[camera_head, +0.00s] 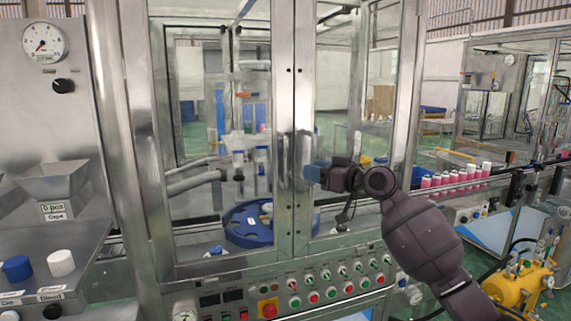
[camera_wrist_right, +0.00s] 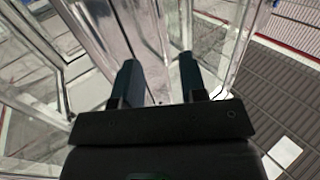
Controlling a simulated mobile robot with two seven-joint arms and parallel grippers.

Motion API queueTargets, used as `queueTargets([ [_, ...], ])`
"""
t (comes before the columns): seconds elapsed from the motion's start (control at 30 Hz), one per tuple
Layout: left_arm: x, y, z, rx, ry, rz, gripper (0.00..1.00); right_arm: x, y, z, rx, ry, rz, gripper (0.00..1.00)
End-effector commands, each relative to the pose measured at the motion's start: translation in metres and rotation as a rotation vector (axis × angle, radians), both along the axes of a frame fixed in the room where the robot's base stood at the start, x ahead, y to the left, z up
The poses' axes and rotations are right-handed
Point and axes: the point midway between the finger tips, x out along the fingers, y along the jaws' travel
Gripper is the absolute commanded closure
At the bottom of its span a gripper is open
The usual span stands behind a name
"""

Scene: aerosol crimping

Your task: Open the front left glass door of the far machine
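The machine's front left glass door (camera_head: 283,100) is a clear pane in a metal frame. It looks shut, its right edge meeting the right glass door's frame (camera_head: 303,90) at the centre. My right gripper (camera_head: 312,172) is at this centre seam, in front of the door frames, about halfway up. In the right wrist view its two dark fingers (camera_wrist_right: 158,70) are spread apart, with a shiny metal upright (camera_wrist_right: 148,45) beyond and between them. I cannot tell whether they touch it. A door handle is not clear to see. My left gripper is out of view.
Below the doors is a control panel (camera_head: 330,272) with several coloured buttons. Inside the glass is a blue round table (camera_head: 245,226). A conveyor with several pink bottles (camera_head: 455,177) runs off right. A metal cabinet (camera_head: 50,110) stands left, and a yellow pump (camera_head: 522,285) lower right.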

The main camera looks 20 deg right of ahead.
Motion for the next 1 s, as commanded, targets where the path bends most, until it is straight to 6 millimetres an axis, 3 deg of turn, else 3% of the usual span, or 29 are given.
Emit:
queueTargets([
  [0.5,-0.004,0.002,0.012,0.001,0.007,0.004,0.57,0.063,0.046,0.001,0.001,0.000,0.001,0.61],
  [1.0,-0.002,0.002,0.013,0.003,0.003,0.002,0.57,0.074,0.054,0.000,-0.001,-0.001,0.000,0.61],
])
